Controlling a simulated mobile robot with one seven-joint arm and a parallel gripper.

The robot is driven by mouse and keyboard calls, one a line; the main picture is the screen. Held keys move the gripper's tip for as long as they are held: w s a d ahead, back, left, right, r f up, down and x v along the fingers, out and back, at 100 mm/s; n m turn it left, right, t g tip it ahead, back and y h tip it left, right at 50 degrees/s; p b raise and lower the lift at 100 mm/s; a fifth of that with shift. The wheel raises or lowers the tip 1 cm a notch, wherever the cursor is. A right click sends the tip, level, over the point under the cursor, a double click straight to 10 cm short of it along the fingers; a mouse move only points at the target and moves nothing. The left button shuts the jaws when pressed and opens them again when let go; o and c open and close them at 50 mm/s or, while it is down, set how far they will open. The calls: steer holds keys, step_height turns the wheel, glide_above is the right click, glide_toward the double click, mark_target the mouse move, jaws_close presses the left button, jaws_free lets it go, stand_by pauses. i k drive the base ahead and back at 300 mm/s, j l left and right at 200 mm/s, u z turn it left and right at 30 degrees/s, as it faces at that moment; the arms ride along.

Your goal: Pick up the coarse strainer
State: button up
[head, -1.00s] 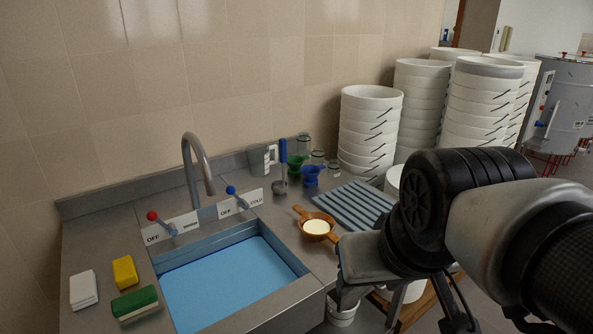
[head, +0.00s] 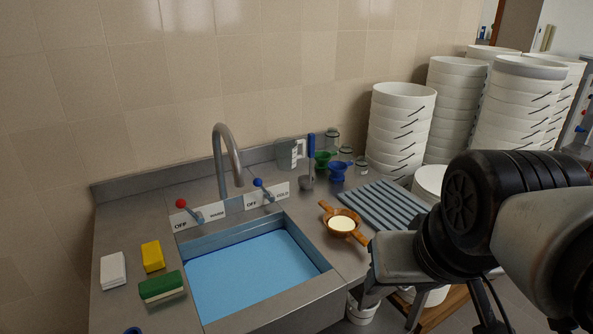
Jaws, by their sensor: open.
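An orange-brown two-handled bowl with a pale round middle (head: 341,223), which looks like the coarse strainer, lies on the steel counter to the right of the sink. Its handles point to the upper left and lower right. My gripper (head: 388,308) is at the counter's front right, to the right of and nearer than the strainer. It points down, is open and appears empty. The fingertips are partly hard to make out against the buckets and wooden stand behind them.
The water-filled sink (head: 250,275) has a tap (head: 222,160). A ribbed grey mat (head: 376,207) lies behind the strainer. A jug (head: 289,154), a green funnel (head: 323,159) and a blue funnel (head: 338,171) stand at the back. Bucket stacks (head: 400,130) rise on the right.

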mark_target(341, 222)
steer(key=i+l+u, duration=0.1)
steer(key=u, duration=1.4)
steer(key=k+l, duration=0.1)
steer(key=l, duration=1.75)
